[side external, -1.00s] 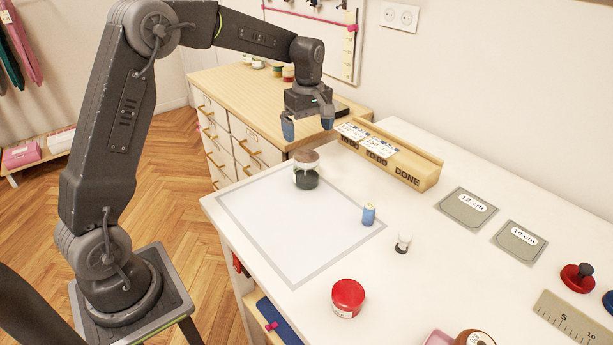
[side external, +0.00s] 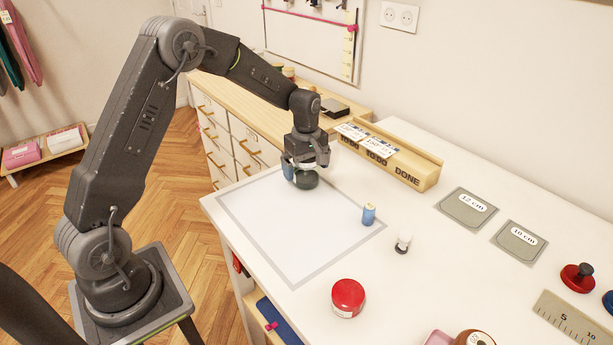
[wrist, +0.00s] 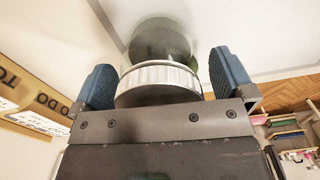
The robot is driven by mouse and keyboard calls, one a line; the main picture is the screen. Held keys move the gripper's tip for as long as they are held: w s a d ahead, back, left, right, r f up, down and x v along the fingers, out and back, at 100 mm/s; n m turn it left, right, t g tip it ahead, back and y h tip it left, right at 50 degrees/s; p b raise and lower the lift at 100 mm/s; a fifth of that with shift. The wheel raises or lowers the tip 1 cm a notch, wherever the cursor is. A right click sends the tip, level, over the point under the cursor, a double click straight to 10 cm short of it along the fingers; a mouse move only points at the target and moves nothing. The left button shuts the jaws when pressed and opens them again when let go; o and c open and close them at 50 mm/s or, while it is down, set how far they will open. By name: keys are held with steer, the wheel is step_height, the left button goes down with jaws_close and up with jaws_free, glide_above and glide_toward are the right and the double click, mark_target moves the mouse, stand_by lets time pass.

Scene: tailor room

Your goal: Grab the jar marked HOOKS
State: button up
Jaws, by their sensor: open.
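A glass jar with dark green contents (side external: 306,181) stands upright at the far end of the pale mat (side external: 290,235). No HOOKS marking is readable on it in these frames. My gripper (side external: 306,166) is lowered over its top, with its fingers open on either side. The wrist view shows the jar's white ribbed lid edge (wrist: 160,76) between my open fingers (wrist: 163,82). A gap shows beside the right finger; contact on the left is unclear. My gripper hides the lid top in the side view.
A blue spool (side external: 369,214) stands on the mat's right edge. A wooden rack marked TO DO and DONE (side external: 425,178) is right of my gripper. The mat's middle is clear.

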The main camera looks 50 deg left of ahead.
steer(key=shift+c, duration=0.4)
steer(key=c, duration=1)
steer(key=shift+r, duration=0.15)
